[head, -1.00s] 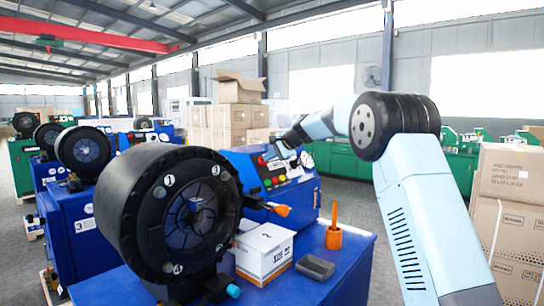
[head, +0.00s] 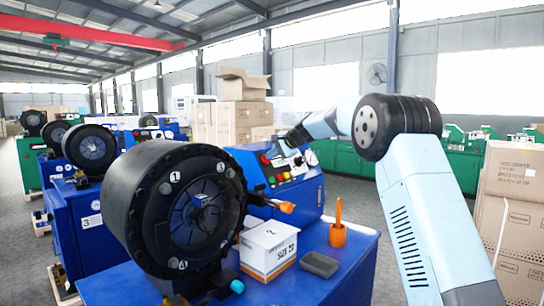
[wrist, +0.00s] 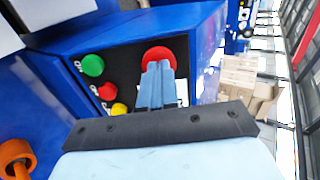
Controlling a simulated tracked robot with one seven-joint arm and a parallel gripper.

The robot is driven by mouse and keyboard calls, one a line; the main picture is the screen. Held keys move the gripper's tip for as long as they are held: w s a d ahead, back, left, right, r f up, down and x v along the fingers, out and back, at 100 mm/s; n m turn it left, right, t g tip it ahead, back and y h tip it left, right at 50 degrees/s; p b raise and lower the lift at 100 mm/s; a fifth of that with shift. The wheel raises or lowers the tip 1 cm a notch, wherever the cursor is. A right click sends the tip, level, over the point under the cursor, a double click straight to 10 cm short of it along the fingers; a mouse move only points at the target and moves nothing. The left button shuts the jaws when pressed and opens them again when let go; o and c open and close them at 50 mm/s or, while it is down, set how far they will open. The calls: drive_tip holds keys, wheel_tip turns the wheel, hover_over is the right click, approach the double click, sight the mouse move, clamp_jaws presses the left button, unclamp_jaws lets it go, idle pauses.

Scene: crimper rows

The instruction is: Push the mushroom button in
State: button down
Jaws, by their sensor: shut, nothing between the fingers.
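The red mushroom button (wrist: 158,52) is on the dark panel of the blue machine, at upper centre in the wrist view. In the head view it is a small red spot (head: 265,158) at the panel's upper left. My gripper (wrist: 159,66) is shut and empty, its light blue fingertips pointing at the button and covering its lower part. I cannot tell whether the tips touch it. In the head view my gripper (head: 284,150) is small, close to the right of the button.
A green button (wrist: 93,65), a smaller red one (wrist: 107,91) and a yellow one (wrist: 119,109) sit left of my fingers.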

drive_tip(key=v, duration=1.3)
drive_tip(key=shift+s+d+r, duration=0.15)
drive_tip(key=shift+d+r, duration=0.1)
drive_tip(key=s+d+f+n+h, duration=0.1)
drive_tip(key=s+d+n+h, duration=0.3)
drive_tip(key=s, duration=1)
drive_tip(key=s+d+f+h, duration=0.1)
drive_tip(key=s+d, duration=0.5)
drive_tip(key=s, duration=0.8)
drive_tip(key=s+d+f+n+h, duration=0.1)
drive_tip(key=s+d+f, duration=0.2)
drive_tip(key=s, duration=0.5)
drive_tip(key=s+d+f+n+g+h, duration=0.1)
drive_tip(key=s+d+f, duration=0.2)
drive_tip(key=s+f, duration=0.3)
drive_tip(key=s+d+f+n+h, duration=0.1)
drive_tip(key=s+d+f+h, duration=0.1)
drive_tip(key=s, duration=0.9)
wheel_tip(320, 180, down, 3)
drive_tip(key=shift+s+d+r+n, duration=0.15)
drive_tip(key=shift+s+d+n, duration=0.15)
drive_tip(key=shift+d, duration=0.6)
